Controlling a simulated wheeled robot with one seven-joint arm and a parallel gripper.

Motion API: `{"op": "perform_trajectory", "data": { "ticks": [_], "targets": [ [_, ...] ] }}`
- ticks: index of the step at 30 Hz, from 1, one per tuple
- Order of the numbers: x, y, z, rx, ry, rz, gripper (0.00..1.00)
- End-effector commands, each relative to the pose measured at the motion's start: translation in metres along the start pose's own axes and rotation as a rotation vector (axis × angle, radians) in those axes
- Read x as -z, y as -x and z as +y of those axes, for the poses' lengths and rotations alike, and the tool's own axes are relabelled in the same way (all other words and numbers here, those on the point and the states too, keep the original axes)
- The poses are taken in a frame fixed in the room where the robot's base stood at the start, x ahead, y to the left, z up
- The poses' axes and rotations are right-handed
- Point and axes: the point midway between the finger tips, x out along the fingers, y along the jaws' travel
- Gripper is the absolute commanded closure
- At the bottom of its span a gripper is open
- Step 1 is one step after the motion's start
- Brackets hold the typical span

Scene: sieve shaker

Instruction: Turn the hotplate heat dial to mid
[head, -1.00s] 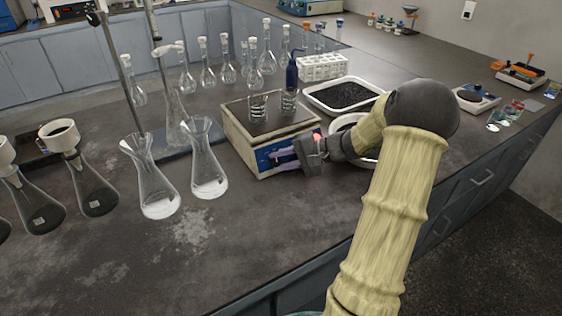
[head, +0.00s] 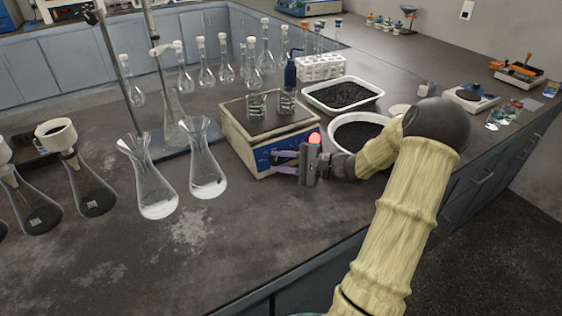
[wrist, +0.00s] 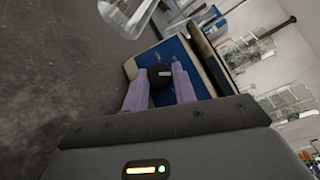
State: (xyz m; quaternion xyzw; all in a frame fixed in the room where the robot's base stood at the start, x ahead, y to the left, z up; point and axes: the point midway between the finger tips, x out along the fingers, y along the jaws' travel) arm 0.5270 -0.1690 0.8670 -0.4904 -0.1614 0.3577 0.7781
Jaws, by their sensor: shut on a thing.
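The hotplate (head: 236,136) is a cream box with a dark top and a blue front panel, standing on the bench with two glass beakers on it. In the wrist view its blue panel (wrist: 186,56) faces me. The heat dial (wrist: 160,72) is a round black knob with a short pale mark. My gripper (head: 275,163) is at the front panel; its two purple fingers are shut on the dial, one on each side, in the wrist view. In the head view the dial is hidden by the fingers and gripper body. I cannot read any scale around it.
A white bowl (head: 334,144) of dark grains lies behind my wrist, and a white tray (head: 375,91) of dark grains is beyond it. Two glass flasks (head: 153,183) (head: 206,165) stand left of the hotplate. The bench in front is clear.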

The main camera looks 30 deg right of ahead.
Motion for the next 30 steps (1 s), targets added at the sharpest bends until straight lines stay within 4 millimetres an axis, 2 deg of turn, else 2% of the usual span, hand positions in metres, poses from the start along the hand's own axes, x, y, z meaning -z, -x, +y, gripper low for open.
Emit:
{"op": "perform_trajectory", "data": {
  "ticks": [4,5,8,20,26,30],
  "targets": [
    [0.000,0.001,0.000,-0.001,0.000,0.002,0.96],
    [0.000,0.001,0.000,-0.001,0.000,0.002,0.71],
    [0.000,0.000,0.000,-0.001,0.000,0.001,0.52],
    [0.000,0.005,0.000,-0.001,0.001,0.002,0.51],
    [0.000,0.032,-0.001,-0.001,0.001,0.004,0.51],
    [0.001,0.060,-0.001,0.000,0.001,0.005,0.51]
  ]
}}
